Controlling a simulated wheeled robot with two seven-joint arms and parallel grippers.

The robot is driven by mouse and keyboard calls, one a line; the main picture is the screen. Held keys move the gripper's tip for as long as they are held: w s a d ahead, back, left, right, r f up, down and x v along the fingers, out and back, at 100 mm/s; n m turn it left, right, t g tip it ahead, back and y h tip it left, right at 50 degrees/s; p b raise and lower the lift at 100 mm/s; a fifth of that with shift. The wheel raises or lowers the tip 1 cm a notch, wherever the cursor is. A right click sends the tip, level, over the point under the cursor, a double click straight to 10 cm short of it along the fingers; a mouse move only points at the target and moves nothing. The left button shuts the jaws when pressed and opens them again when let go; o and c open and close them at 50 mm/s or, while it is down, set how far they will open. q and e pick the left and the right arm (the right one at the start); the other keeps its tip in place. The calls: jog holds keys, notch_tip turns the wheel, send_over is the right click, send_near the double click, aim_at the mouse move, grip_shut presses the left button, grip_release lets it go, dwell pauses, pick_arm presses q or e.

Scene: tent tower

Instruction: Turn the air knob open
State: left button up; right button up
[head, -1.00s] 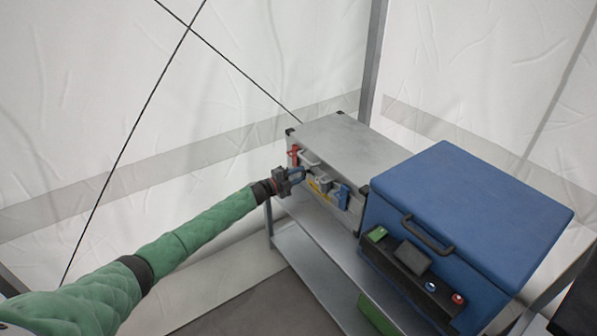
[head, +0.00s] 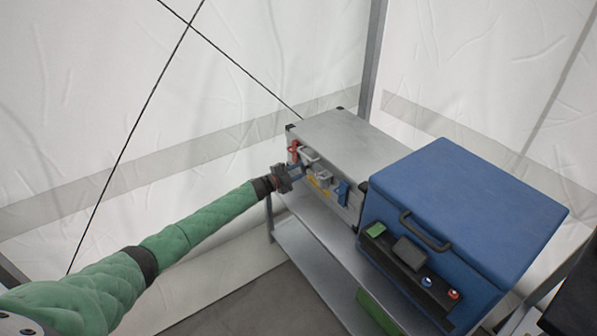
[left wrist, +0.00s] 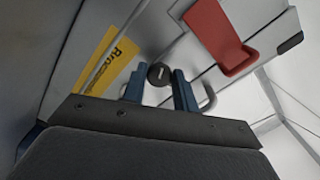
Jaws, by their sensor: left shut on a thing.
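The air knob (left wrist: 159,74) is a small round black knob with a short white mark, seen in the left wrist view on the front of a grey metal case (head: 335,137). My left gripper (head: 298,171) is at the left part of the case front. In the left wrist view its two blue fingers (left wrist: 158,90) stand on either side of the knob, shut on it. In the head view the gripper hides the knob. My right gripper is in neither view.
A red lever (left wrist: 222,37) and a yellow label (left wrist: 108,62) are close to the knob. A blue latch (head: 342,191) is farther right on the case. A large blue box (head: 480,195) stands beside the case on the metal shelf. White tent walls rise behind.

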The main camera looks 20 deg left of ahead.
pick_arm(q)
jog(key=shift+a, duration=0.15)
jog(key=o, duration=1)
jog(key=shift+f, duration=0.1)
jog(key=shift+c, duration=0.2)
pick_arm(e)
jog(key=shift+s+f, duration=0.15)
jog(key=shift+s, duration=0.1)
pick_arm(q)
jog(key=v, duration=0.7)
jog(key=shift+s+a, duration=0.25)
jog(key=shift+s, duration=0.05)
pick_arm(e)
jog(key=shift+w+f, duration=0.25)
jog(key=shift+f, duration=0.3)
